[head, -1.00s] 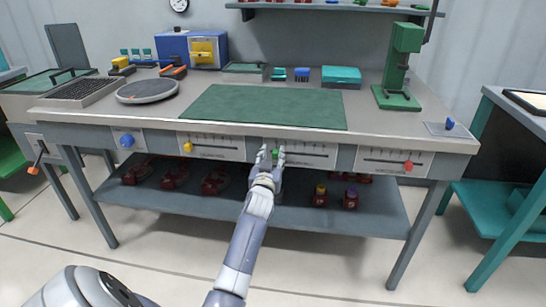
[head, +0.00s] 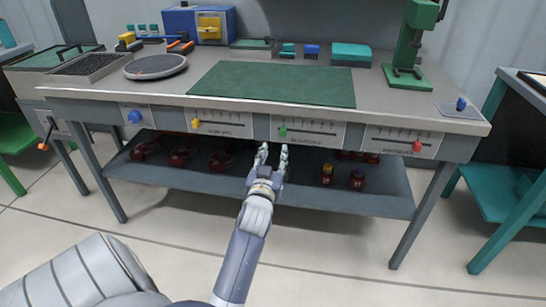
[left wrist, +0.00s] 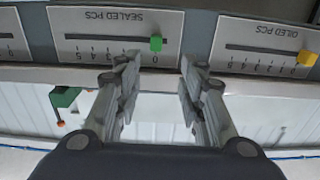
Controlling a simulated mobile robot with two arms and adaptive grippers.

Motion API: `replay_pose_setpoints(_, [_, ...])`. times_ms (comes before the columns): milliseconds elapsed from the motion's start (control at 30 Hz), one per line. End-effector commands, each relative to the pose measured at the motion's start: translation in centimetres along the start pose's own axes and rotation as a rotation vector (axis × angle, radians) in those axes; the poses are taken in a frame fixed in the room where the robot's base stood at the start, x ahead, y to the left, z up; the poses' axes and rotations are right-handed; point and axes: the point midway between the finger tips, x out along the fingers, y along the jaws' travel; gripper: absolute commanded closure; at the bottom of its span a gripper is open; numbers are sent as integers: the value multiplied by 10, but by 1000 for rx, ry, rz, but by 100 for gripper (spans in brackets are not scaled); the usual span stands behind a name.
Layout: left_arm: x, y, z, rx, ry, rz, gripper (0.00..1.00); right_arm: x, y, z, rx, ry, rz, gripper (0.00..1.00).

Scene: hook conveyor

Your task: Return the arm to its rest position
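My left gripper (head: 273,148) is open and empty in front of the bench, just below the middle slider panel. Its two fingers also show apart in the left wrist view (left wrist: 157,62), which is upside down. The green slider knob (head: 283,132) is above the fingertips and near the left end of its scale. In the left wrist view the green knob (left wrist: 156,43) is by the 0 mark of the panel labelled SEALED PCS (left wrist: 100,30), clear of the fingers. My right gripper is out of view.
The workbench (head: 390,98) has a yellow knob (head: 196,124), a red knob (head: 417,147) and a blue knob (head: 135,117) along its front. A lower shelf (head: 230,187) holds several dark red parts. A green mat (head: 270,84) lies on top. The floor in front is clear.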

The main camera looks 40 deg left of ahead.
Motion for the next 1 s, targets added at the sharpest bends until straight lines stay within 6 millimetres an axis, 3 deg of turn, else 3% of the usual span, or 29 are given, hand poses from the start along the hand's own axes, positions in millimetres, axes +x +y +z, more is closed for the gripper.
replay_pose_setpoints(700, [-6,1,2,4,-10,3,63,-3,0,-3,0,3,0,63])
replay_pose_setpoints(867, [-26,12,26,41,-125,37,63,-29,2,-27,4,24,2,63])
replay_pose_setpoints(1000, [-71,32,68,107,-327,111,63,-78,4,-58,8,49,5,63])
